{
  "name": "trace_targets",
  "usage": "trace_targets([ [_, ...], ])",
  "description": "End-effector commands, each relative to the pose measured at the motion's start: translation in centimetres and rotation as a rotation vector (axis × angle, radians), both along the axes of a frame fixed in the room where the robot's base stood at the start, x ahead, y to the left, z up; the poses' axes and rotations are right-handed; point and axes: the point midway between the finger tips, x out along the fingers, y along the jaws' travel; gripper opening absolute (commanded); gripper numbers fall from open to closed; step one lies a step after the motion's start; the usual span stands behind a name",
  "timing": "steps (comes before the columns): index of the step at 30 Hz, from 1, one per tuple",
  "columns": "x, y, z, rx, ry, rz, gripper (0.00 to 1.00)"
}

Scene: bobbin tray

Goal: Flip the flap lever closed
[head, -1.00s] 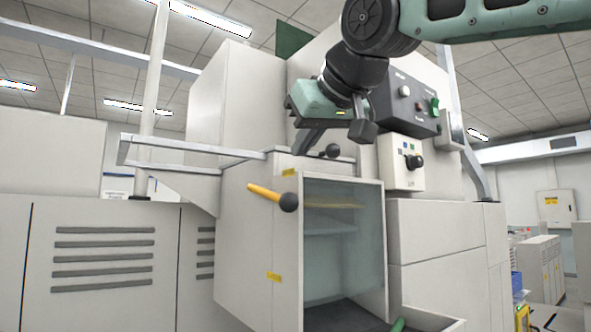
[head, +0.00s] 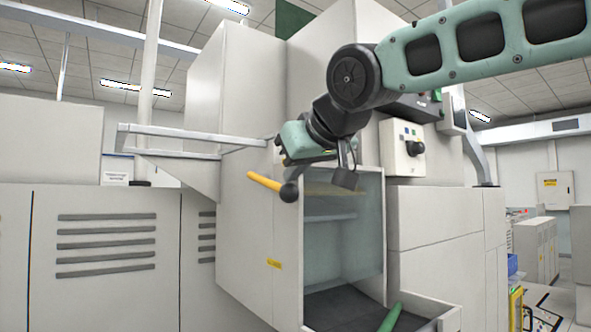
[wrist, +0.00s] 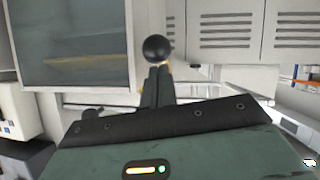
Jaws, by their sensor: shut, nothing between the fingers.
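The flap lever (head: 264,181), a yellow bar with a black ball (head: 289,192) at its right end, is on the pale machine front, left of the open compartment. It slopes down to the right in the head view. In the wrist view the black ball (wrist: 155,48) shows just beyond my fingertips, and most of the yellow bar is hidden behind the fingers. My gripper (head: 291,176) is shut and empty, right above the ball in the head view. In the wrist view my gripper (wrist: 160,72) points at the ball; I cannot tell whether they touch.
The open compartment (head: 345,250) is right of the lever, with a pulled-out tray (head: 432,320) and a green handle (head: 390,318) below. A metal rail (head: 190,135) juts out at left. A control box with a black knob (head: 414,148) is at right.

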Motion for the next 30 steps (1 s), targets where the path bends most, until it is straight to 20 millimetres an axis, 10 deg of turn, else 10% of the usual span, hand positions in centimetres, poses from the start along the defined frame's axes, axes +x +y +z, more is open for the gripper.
trace_targets([
  [30, 0.8, 0.4, -7.4, 0.193, -0.287, -0.001, 0.0],
])
